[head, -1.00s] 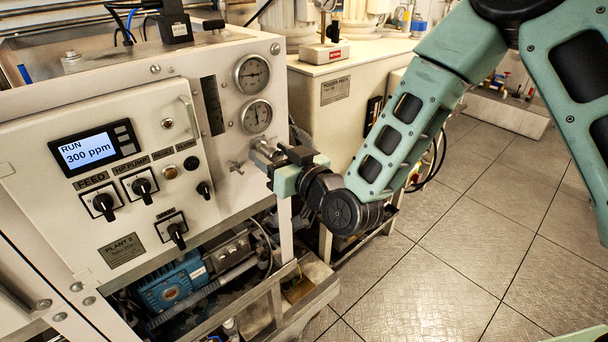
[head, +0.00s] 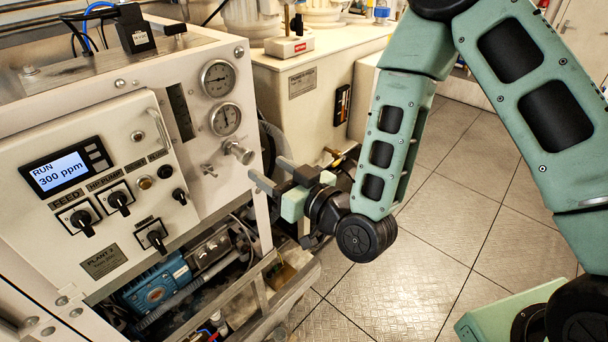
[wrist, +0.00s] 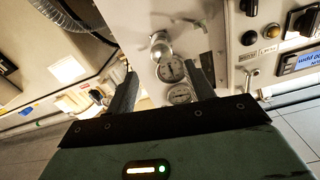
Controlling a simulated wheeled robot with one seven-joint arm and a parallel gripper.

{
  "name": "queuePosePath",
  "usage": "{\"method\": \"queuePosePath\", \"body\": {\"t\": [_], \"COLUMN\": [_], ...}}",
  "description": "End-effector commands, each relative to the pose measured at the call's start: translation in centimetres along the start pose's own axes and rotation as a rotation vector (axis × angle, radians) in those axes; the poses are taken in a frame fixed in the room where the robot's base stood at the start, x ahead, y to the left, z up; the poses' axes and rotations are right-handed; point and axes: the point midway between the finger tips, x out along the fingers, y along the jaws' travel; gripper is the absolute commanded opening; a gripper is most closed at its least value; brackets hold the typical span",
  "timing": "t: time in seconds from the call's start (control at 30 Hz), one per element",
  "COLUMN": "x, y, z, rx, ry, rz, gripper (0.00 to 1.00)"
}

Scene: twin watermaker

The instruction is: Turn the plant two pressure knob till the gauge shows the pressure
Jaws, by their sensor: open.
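The Plant 2 panel (head: 105,170) stands at the left in the head view. The silver pressure knob (head: 238,152) sticks out from its right side, below two round gauges, the upper one (head: 218,78) and the lower one (head: 225,119). My gripper (head: 270,172) is open and empty, right of the knob and apart from it. In the wrist view the knob (wrist: 160,42) shows beyond the gap between my fingers, with the gauges (wrist: 171,69) near it. The gauge needles show, but their readings are too small to tell.
A small display (head: 66,170) reads RUN 300 ppm. Black switches (head: 119,199) sit below it, and a small valve handle (head: 208,169) is left of the knob. The power pack cabinet (head: 310,100) stands behind my gripper.

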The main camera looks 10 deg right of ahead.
Motion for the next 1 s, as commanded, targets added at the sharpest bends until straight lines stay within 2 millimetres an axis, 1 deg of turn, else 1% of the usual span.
{"method": "queuePosePath", "body": {"t": [0.03,0.37,0.43,0.5,0.53,0.7,1.0], "x": [-0.2,-2.0,-3.7,-5.4,-5.4,-6.4,-7.6], "y": [-0.1,-0.4,-0.3,-0.3,0.0,0.0,-0.2], "z": [-0.6,-0.4,0.3,0.3,0.3,0.8,0.3], "rx": [0.002,-0.003,-0.004,-0.002,-0.002,-0.002,-0.002], "ry": [-0.005,-0.009,-0.012,-0.012,-0.017,-0.035,-0.016], "rz": [0.001,-0.001,-0.002,-0.002,0.003,-0.004,-0.002], "gripper": [0.53,0.53,0.53,0.53,0.53,0.53,0.53]}}
